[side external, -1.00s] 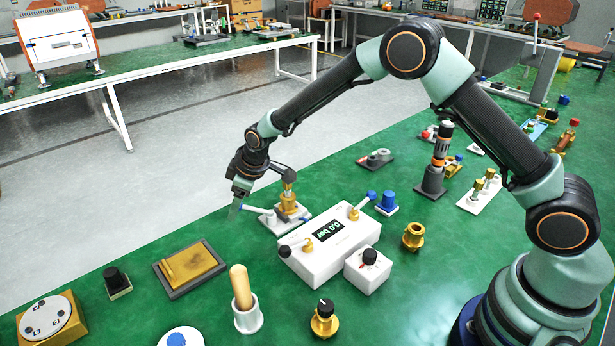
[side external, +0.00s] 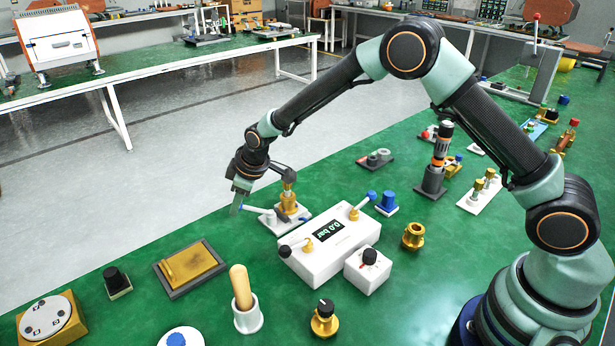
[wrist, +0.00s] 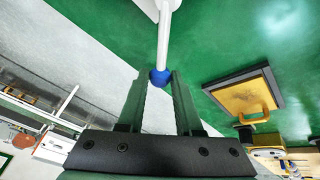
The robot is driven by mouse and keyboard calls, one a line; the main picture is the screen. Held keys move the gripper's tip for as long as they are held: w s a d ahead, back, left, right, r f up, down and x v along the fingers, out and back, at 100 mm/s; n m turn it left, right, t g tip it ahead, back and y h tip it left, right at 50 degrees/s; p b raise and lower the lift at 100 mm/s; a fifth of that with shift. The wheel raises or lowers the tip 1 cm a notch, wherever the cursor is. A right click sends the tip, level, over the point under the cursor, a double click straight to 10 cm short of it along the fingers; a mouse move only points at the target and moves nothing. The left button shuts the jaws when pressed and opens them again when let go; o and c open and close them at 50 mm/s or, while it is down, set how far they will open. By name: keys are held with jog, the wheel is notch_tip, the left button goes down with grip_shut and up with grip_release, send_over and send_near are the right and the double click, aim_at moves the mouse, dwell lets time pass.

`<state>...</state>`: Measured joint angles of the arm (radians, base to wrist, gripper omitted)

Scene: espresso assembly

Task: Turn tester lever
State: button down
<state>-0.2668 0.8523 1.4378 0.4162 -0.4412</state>
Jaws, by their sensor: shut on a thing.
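My gripper (side external: 236,208) is low at the bench's far edge, left of the white tester box (side external: 325,262). In the wrist view, my fingers (wrist: 159,82) are around the blue ball knob (wrist: 160,77) of a white lever (wrist: 164,40) and shut on it. The lever (side external: 257,210) runs right from my fingers to a small white-plated fixture with a brass body (side external: 288,208). The box's display (side external: 328,231) reads 0.0 bar. The box also carries a black-tipped lever (side external: 297,246) and a blue-tipped lever (side external: 363,205). My fingers mostly hide the held knob in the side view.
A grey tray with a brass plate (side external: 190,267) lies left of the box. A wooden-handled tool in a white cup (side external: 246,310) and a black-topped brass part (side external: 324,318) stand in front. A small white dial box (side external: 367,275) sits against the tester's right.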

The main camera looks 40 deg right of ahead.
dwell(0.8)
jog(key=shift+w+d+m, duration=0.35)
jog(key=shift+d+m, duration=0.1)
jog(key=shift+m, duration=0.35)
jog(key=c, duration=0.6)
grip_release()
jog(key=v, duration=1.2)
jog(key=shift+r, duration=0.1)
